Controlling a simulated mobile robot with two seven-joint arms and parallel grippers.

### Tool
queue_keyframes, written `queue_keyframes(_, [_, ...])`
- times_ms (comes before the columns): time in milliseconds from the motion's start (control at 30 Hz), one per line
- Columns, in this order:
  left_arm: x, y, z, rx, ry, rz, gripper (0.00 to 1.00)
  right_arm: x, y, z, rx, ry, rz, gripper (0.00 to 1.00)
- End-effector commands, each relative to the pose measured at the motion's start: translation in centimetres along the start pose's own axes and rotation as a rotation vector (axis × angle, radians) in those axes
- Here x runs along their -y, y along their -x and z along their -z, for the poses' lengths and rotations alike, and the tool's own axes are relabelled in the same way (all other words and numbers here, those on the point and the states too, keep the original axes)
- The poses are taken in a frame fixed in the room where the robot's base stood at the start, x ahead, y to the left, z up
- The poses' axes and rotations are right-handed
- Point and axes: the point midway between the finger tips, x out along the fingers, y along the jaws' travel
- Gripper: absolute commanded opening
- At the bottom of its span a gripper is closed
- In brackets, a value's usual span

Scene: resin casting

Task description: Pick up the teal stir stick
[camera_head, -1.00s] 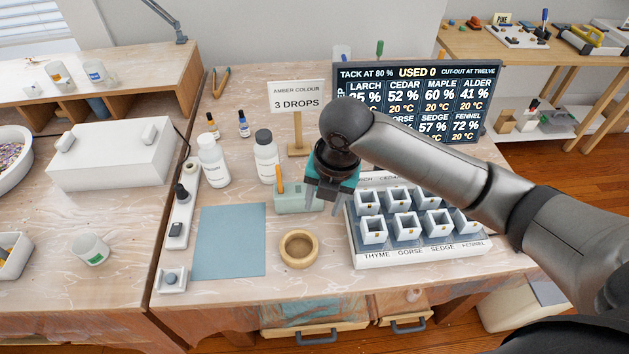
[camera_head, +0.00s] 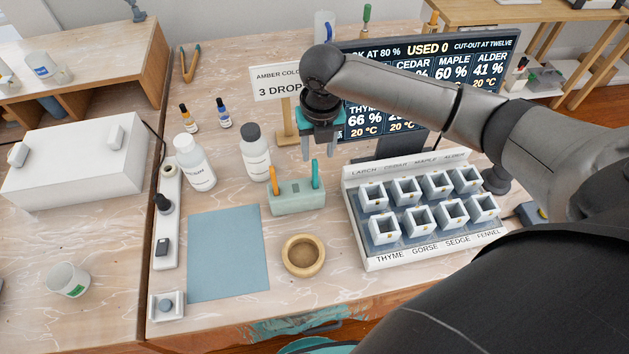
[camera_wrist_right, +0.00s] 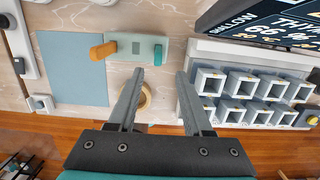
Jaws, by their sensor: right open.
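The teal stir stick (camera_head: 316,174) stands upright in the right end of a pale green holder (camera_head: 297,203). An orange stick (camera_head: 273,181) stands in the holder's left end. My right gripper (camera_head: 320,153) is open and empty, above and a little behind the holder. In the right wrist view the teal stick (camera_wrist_right: 158,54) shows end-on, beyond the open fingertips (camera_wrist_right: 160,74) and roughly between them, with the holder (camera_wrist_right: 125,48) to its left. The stick is apart from both fingers.
A wooden bowl (camera_head: 303,256) sits in front of the holder, with a blue mat (camera_head: 228,254) to its left. A rack of white cups (camera_head: 420,258) stands close on the right.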

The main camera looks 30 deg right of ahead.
Motion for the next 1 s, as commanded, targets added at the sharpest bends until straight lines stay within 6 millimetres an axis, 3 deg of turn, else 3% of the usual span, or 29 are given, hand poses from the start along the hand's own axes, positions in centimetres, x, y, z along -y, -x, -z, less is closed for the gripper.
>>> queue_keyframes(100, [0.1,-0.4,0.3,-0.005,0.0,0.001,1.0,0.0,-1.8,0.0,-0.002,0.0,-0.001,0.5])
queue_keyframes(367, [0.3,-0.7,1.9,-0.032,0.001,0.004,1.0,-0.1,-3.5,-0.1,-0.001,-0.002,-0.001,0.5])
queue_keyframes(633, [0.3,-1.5,1.9,-0.034,0.001,0.005,1.0,-0.4,-7.2,-0.3,-0.001,0.0,-0.001,0.5])
queue_keyframes(933, [0.3,-1.5,1.6,-0.028,0.001,0.005,1.0,-0.3,-7.7,-0.4,0.002,0.001,0.0,0.5])
queue_keyframes(1000, [0.3,-1.5,1.5,-0.027,0.001,0.004,1.0,-0.3,-7.6,-0.4,0.001,0.001,0.0,0.44])
